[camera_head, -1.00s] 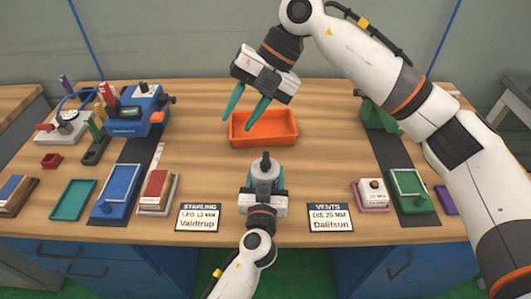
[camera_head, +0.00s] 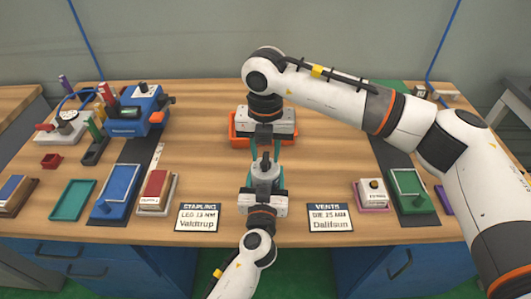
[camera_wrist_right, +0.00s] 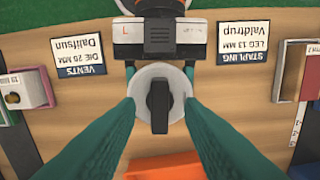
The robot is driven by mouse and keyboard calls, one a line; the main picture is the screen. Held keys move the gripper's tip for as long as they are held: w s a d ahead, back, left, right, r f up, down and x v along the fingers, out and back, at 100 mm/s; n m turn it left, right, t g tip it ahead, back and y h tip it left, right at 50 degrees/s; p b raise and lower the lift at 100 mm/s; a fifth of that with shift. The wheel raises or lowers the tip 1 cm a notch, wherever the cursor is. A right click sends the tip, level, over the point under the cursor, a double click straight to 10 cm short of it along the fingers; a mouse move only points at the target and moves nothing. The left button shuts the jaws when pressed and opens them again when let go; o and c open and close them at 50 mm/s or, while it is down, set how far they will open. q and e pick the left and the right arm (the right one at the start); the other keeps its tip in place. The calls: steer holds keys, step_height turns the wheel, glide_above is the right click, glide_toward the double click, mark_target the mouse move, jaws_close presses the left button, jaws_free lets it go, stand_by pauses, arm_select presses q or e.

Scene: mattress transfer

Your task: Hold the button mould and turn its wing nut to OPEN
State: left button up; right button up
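The button mould (camera_head: 265,176) is a pale grey round body with a black wing nut (camera_head: 265,160) on top. It stands upright between the teal fingers of my left gripper (camera_head: 266,182), which is shut on it from the front. In the right wrist view the mould (camera_wrist_right: 173,112) is seen from above, and its wing nut (camera_wrist_right: 158,104) lies along the picture's vertical. My right gripper (camera_wrist_right: 159,72) is open, with its teal fingers apart on either side of the wing nut; contact is not visible. No OPEN mark is readable.
An orange tray (camera_head: 233,138) lies behind the mould, partly hidden by my right gripper. Two label cards, Valdtrup (camera_head: 198,218) and Dalifsun (camera_head: 330,218), lie left and right. A blue machine (camera_head: 140,112) stands back left. Clear wood surrounds the mould.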

arm_select(q)
steer(key=shift+r, duration=0.1)
arm_select(e)
steer(key=shift+f, duration=0.65)
jaws_close()
